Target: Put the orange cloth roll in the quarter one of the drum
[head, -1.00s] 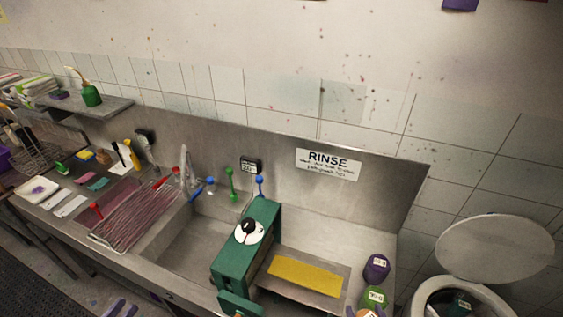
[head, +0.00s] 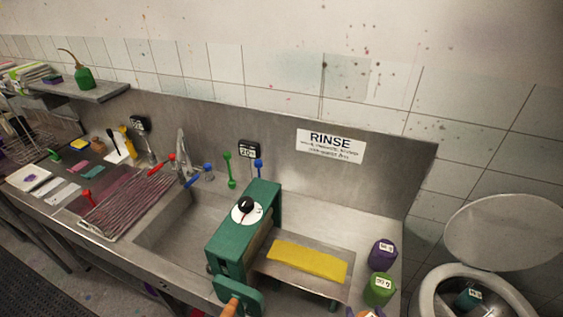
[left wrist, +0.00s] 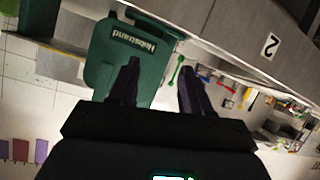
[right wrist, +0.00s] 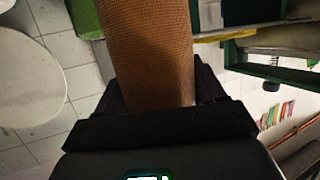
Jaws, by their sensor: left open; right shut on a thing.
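The orange cloth roll (right wrist: 150,45) fills the middle of the right wrist view, close to the camera. My right gripper (right wrist: 153,92) is shut on it, with the fingers partly hidden behind it. The drum (head: 428,292) stands at the lower right of the head view with its round lid (head: 500,235) raised. A teal thing (head: 468,299) shows inside the drum. The quarter numbers cannot be read, and the lower part of the drum is cut off.
A green wringer (head: 232,235) stands at the sink, with a yellow cloth (head: 306,261) on the metal shelf beside it.

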